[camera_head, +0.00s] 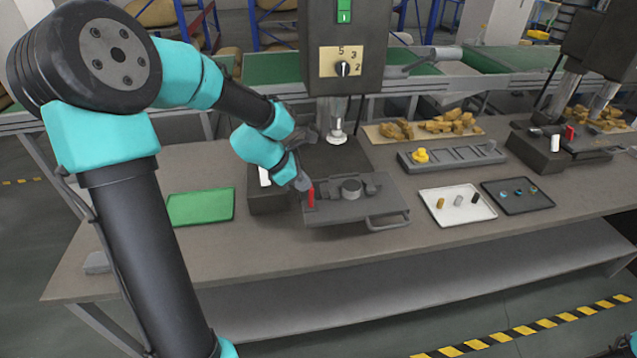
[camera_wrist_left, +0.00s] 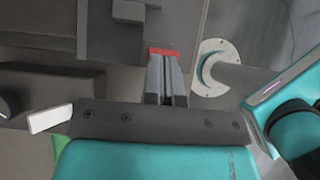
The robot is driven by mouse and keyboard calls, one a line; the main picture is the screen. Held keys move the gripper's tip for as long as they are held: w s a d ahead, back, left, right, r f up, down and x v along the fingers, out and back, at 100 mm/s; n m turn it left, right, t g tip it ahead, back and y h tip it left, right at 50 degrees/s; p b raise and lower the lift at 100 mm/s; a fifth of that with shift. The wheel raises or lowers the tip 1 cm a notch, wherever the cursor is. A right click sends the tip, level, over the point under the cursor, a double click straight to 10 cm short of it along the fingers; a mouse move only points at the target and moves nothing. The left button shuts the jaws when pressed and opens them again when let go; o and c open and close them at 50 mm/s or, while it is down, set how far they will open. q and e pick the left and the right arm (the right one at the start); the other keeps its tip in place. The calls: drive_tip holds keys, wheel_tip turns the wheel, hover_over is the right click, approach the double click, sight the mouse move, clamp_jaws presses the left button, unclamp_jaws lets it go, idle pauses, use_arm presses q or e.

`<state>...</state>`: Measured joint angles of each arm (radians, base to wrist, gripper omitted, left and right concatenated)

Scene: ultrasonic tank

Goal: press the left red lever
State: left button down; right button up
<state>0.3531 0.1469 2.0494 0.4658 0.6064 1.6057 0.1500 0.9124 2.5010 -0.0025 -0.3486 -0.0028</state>
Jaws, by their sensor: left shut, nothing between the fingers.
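The left red lever (camera_head: 311,196) stands upright at the left edge of the dark grey fixture plate (camera_head: 340,211) under the left machine. My left gripper (camera_head: 303,183) is beside its upper end, just to its left. In the left wrist view the closed fingers (camera_wrist_left: 166,75) point at the red lever (camera_wrist_left: 163,51), which shows as a short red strip at their tips. Nothing is between the fingers. I cannot tell whether they touch the lever. A second red lever (camera_head: 570,132) is at the right machine. My right gripper is not in view.
A dark box with a white switch (camera_head: 265,178) stands left of the fixture, close to my left gripper. The machine's metal spindle (camera_head: 337,134) hangs behind.

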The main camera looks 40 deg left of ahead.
use_arm(q)
drive_tip(key=shift+w+d, duration=0.15)
drive_tip(key=shift+r, duration=0.1)
drive_tip(key=shift+r, duration=0.75)
